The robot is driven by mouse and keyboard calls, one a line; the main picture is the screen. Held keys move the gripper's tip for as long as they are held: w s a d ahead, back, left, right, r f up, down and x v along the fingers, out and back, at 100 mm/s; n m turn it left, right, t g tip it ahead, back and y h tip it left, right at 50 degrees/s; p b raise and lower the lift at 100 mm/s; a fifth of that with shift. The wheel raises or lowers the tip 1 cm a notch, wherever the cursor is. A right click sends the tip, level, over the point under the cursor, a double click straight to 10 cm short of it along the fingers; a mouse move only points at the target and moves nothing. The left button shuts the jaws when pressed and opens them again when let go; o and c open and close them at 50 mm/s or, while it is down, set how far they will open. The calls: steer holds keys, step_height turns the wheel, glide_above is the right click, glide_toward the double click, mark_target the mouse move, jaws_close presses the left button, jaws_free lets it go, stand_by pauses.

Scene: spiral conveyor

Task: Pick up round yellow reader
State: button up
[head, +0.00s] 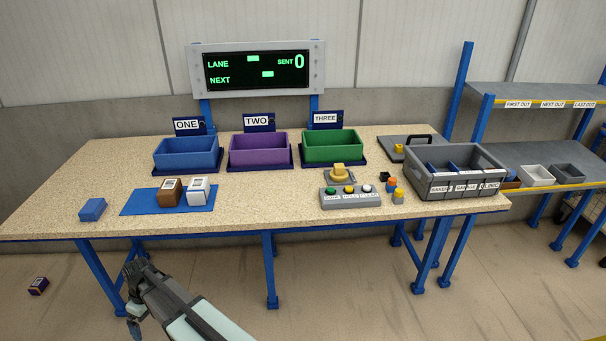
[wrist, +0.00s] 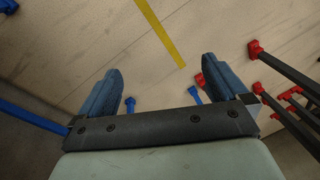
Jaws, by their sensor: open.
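A yellow reader with a rounded knob-like top (head: 340,169) sits on a grey base on the table, just behind the button box. Another small yellow piece (head: 398,148) lies on a dark grey plate at the back right; its shape is too small to tell. My gripper (wrist: 162,68) is open in the wrist view, with nothing between its fingers and the floor beyond. In the head view my arm is low in front of the table at the left, well away from both yellow things. Neither shows in the wrist view.
Blue (head: 187,153), purple (head: 259,150) and green (head: 333,146) bins stand at the back. A button box (head: 350,204) and a grey divided crate (head: 430,185) are at the right. Brown (head: 168,192) and white (head: 198,204) boxes rest on a blue mat (head: 138,202). The front middle is clear.

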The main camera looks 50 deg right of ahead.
steer(key=w+d+r+n+t, duration=0.1)
steer(key=w+r, duration=0.4)
steer(key=r, duration=0.4)
steer(key=w+r+n+t+y, duration=0.1)
steer(key=w+r, duration=0.4)
steer(key=r, duration=0.3)
steer(key=w+d+r+n+t, duration=0.1)
steer(key=w+r, duration=0.4)
steer(key=r, duration=0.4)
steer(key=d+r+m, duration=0.1)
steer(key=d+r, duration=0.1)
steer(key=d, duration=0.6)
steer(key=d+r+m+h, duration=0.1)
steer(key=d+r+m, duration=0.1)
steer(key=d, duration=0.7)
steer(key=d+r+m, duration=0.1)
steer(key=d+m, duration=0.1)
steer(key=d, duration=0.6)
steer(key=shift+d+r+h, duration=0.15)
steer(key=shift+r+h, duration=0.15)
steer(key=shift+r, duration=0.1)
step_height(320, 180, up, 6)
steer(key=m+g+h, duration=0.1)
steer(key=m+g, duration=0.2)
steer(key=m, duration=0.8)
glide_above(339, 165)
step_height(339, 165, down, 13)
